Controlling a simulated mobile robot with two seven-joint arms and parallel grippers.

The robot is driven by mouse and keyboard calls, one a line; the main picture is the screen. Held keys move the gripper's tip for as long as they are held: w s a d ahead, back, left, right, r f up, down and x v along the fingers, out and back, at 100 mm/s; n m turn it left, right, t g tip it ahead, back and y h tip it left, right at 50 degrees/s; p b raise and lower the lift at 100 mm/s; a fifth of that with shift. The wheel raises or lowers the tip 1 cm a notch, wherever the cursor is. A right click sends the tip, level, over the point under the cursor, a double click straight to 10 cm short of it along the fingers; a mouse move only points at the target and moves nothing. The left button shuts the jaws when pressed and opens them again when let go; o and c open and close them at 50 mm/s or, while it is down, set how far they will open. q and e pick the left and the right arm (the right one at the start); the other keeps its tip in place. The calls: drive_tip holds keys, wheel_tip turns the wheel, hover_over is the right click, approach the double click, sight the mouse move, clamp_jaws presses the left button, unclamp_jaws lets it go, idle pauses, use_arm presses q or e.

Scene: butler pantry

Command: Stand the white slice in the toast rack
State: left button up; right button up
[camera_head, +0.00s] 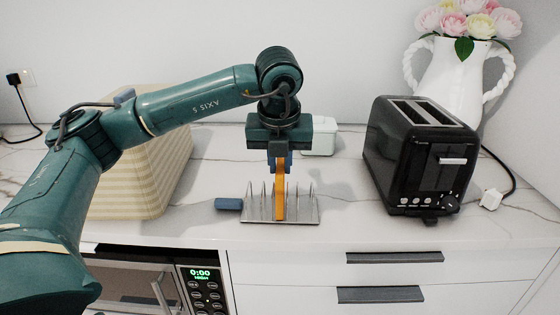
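The toast rack (309,214) is a metal base with several upright wires, on the marble counter in the middle of the head view. A slice (281,198) stands upright at the middle of the rack, edge-on to me. Only its orange-brown crust edge shows; its white faces, if any, are hidden. My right gripper is out of view.
A black toaster (412,165) stands to the right, with a white flower vase (449,80) behind it. A white lidded box (322,138) is behind the rack. A striped beige basket (150,165) is at left. A small blue block (228,204) adjoins the rack's left side.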

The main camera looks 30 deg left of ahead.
use_arm(q)
drive_tip(key=o, duration=0.5)
drive_tip(key=p+v, duration=0.1)
drive_tip(key=v, duration=1.2)
